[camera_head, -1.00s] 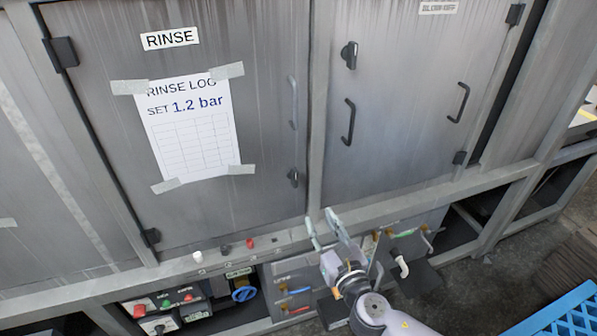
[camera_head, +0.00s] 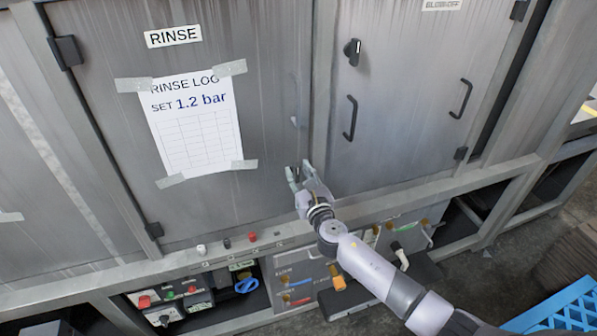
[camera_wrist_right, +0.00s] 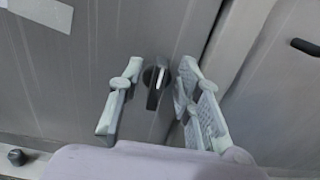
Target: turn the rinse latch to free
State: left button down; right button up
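The rinse latch is a small black knob with a pale stripe, on the lower right of the grey rinse door (camera_head: 110,215). In the right wrist view the latch (camera_wrist_right: 155,85) stands between the two fingers of my right gripper (camera_wrist_right: 152,92), with a gap on each side. The gripper is open. In the head view my right gripper (camera_head: 301,172) is at the latch and mostly hides it. The latch's knob looks close to upright in the wrist view. My left gripper is not in view.
A door handle (camera_head: 294,115) is just above the gripper. The right-hand door carries its own black latch (camera_head: 352,52) and handle (camera_head: 350,118). Below are a ledge with small knobs (camera_head: 252,237), a control box (camera_head: 170,298) and a blue valve wheel (camera_head: 246,286). A blue crate (camera_head: 570,310) stands lower right.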

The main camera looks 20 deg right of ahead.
jog(key=shift+w, duration=0.35)
jog(key=shift+c, duration=0.2)
grip_shut()
